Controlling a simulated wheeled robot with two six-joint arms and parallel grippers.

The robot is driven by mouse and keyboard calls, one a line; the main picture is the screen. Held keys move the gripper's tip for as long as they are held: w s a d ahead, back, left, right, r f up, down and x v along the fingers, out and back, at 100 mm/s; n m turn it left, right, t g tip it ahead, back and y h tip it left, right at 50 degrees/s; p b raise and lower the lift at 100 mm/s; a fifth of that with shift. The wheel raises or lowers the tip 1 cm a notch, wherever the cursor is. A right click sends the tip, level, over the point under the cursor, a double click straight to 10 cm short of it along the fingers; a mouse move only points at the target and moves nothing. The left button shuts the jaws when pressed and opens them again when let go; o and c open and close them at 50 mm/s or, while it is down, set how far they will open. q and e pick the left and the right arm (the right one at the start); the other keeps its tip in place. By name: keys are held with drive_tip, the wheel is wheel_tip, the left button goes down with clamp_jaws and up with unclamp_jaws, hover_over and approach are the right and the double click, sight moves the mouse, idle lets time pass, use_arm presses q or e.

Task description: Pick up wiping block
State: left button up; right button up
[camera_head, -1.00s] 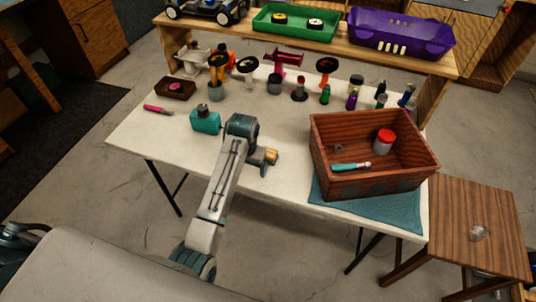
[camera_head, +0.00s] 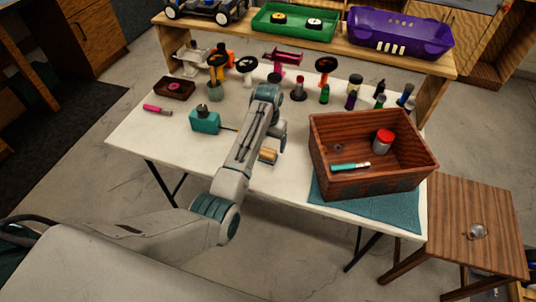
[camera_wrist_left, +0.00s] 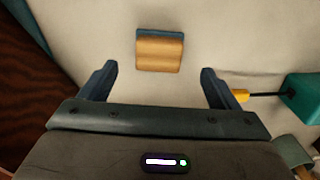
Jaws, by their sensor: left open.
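The wiping block (camera_head: 268,156) lies on the white table just in front of my left arm's end in the head view. It is a small tan wooden block with a teal layer showing along one edge. In the left wrist view the wiping block (camera_wrist_left: 160,52) lies beyond the gap between the fingertips, roughly centred. My left gripper (camera_wrist_left: 157,76) is open and empty, with its two dark fingers spread wider than the block. In the head view my left wrist (camera_head: 270,95) hides the fingers. My right gripper is not in view.
A wooden crate (camera_head: 330,187) on a teal mat (camera_head: 395,212) stands right of the block. A teal box (camera_head: 204,122) with a cable lies left; a yellow-ended tool (camera_wrist_left: 240,95) is near one finger. Several bottles and small stands line the table's back, below a shelf (camera_head: 390,60).

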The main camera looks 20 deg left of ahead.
sight(268, 151)
use_arm(q)
drive_tip(key=f, duration=0.1)
drive_tip(key=f+p, duration=0.1)
drive_tip(key=f, duration=0.3)
drive_tip(key=shift+s+d, duration=0.1)
drive_tip(key=shift+s, duration=0.2)
drive_tip(key=c, duration=1.1)
